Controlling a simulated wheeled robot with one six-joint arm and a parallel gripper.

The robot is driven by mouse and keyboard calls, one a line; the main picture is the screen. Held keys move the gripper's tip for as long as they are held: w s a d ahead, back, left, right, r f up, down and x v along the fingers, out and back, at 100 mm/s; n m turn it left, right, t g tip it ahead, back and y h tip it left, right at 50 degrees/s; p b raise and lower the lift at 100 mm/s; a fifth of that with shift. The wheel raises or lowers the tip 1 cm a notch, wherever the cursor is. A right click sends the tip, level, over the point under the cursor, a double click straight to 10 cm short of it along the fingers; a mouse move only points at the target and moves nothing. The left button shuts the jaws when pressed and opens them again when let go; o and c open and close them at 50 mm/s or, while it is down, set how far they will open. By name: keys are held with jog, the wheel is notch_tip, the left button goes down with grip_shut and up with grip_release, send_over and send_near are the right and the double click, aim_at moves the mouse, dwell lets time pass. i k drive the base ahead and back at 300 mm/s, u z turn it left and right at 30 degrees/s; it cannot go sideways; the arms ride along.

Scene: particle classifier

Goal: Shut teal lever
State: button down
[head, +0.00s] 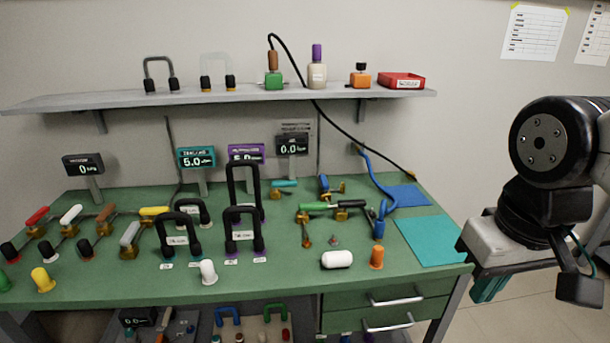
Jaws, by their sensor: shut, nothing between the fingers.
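The teal lever (285,183) is a small teal handle on a brass valve at the back of the green bench, right of the tall black handle. It lies roughly left to right in the picture. My gripper (488,290) is at the lower right, beyond the bench's right edge, pointing down with its teal-tipped fingers shut and empty. It is well apart from the teal lever. The teal display (197,157) behind the bench reads 5.0.
Black U-shaped handles (243,231) stand left and in front of the teal lever. A green-handled valve (318,206) and blue hose (376,180) lie to its right. A white capsule (337,260) and orange knob (376,257) are near the front. A teal mat (430,240) is clear.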

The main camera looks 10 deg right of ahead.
aim_at(276, 184)
jog(key=i, duration=1)
